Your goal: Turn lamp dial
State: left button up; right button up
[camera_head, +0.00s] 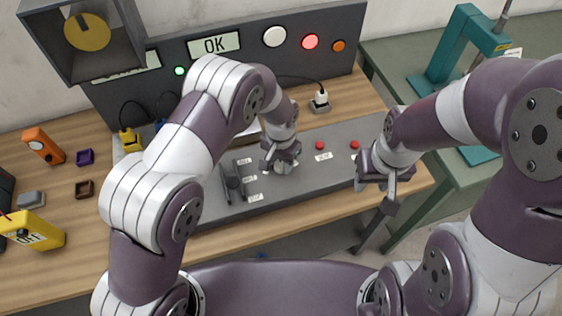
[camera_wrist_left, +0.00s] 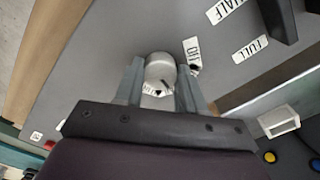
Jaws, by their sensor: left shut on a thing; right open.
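The lamp dial is a round, light-grey knob (camera_wrist_left: 160,72) with a dark pointer mark on its face, set on the grey console (camera_head: 325,172). My left gripper (camera_head: 279,164) is shut on it, with a finger on each side of the knob in the left wrist view (camera_wrist_left: 160,88). In the head view the gripper mostly hides the dial. On the upright panel, a white round lamp (camera_head: 274,37), a lit red lamp (camera_head: 311,41) and an orange lamp (camera_head: 339,46) sit in a row. My right gripper (camera_head: 383,190) is open and empty by the console's right end.
A black lever (camera_head: 233,178) with labels stands left of my left gripper. Red buttons (camera_head: 320,145) lie to its right. A yellow device (camera_head: 32,230) and an orange one (camera_head: 43,145) are at the left. A teal press (camera_head: 455,48) stands on the right table.

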aim_at(280, 164)
pick_arm(q)
jog(key=shift+r+m+b, duration=0.1)
jog(key=shift+m+b, duration=0.2)
jog(key=shift+m, duration=0.9)
jog(key=shift+w+m, duration=0.1)
jog(key=shift+m, duration=0.2)
jog(key=o, duration=1)
jog(key=shift+o, duration=0.2)
jog(key=shift+a, duration=0.1)
jog(key=shift+r, duration=0.1)
notch_tip(280, 164, up, 13)
jog(key=b, duration=0.3)
jog(key=shift+f, duration=0.2)
